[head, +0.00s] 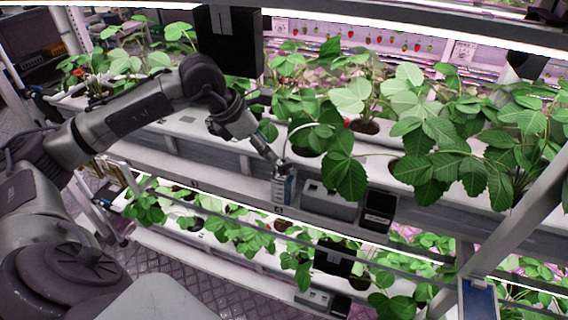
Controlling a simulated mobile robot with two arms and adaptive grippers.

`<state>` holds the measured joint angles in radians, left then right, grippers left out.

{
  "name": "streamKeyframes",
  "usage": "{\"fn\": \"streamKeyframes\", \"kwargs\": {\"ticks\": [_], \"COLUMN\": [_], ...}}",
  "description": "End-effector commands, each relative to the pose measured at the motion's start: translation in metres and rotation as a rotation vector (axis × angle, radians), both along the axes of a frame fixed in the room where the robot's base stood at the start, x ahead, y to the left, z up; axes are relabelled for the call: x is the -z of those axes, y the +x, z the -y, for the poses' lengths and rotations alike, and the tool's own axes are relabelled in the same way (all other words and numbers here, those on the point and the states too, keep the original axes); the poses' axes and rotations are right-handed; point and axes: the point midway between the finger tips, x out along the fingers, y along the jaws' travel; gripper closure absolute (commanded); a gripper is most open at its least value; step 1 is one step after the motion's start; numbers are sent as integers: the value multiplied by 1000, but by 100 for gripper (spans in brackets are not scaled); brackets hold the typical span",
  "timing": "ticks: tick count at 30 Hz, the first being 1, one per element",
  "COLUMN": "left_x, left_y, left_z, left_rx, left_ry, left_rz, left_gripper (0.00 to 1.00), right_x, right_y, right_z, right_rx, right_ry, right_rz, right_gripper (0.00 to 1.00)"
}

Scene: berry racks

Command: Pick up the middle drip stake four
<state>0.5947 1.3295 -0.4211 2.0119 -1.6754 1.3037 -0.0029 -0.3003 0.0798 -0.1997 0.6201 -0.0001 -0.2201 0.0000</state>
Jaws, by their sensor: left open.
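My left gripper (280,162) reaches in from the left and points down to the right at the front edge of the upper planting trough (225,160). Its jaws are open, with the fingertips just above or beside a small light container with a label (284,187) on the trough's front; I cannot tell whether they touch. A thin pale tube (289,137) curves beside the gripper among the strawberry leaves. I cannot make out the middle drip stake clearly; leaves cover much of the planting holes. My right gripper is not in view.
A grey box (329,200) and a black box (379,211) sit on the trough front, right of the gripper. Dense strawberry leaves (345,176) hang close by. A lower planted trough (190,250) runs below. A slanted grey post (515,222) stands at the right.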

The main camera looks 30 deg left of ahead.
Motion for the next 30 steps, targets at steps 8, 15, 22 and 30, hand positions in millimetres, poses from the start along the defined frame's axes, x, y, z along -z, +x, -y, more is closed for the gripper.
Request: {"fn": "streamKeyframes", "kwargs": {"ticks": [8, 15, 22, 30], "left_x": [21, 49, 64, 63], "left_y": [11, 27, 33, 33], "left_z": [8, 17, 21, 20], "left_rx": [1, 1, 1, 1], "left_ry": [-3, -5, -2, -2], "left_rz": [-2, -3, 0, 0], "left_gripper": [44, 44, 44, 64], "right_x": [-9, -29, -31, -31], "right_y": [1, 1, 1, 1], "right_z": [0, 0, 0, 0], "right_rx": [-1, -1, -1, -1], "right_ry": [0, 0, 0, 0], "right_rz": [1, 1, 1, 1], "right_gripper": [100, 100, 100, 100]}}
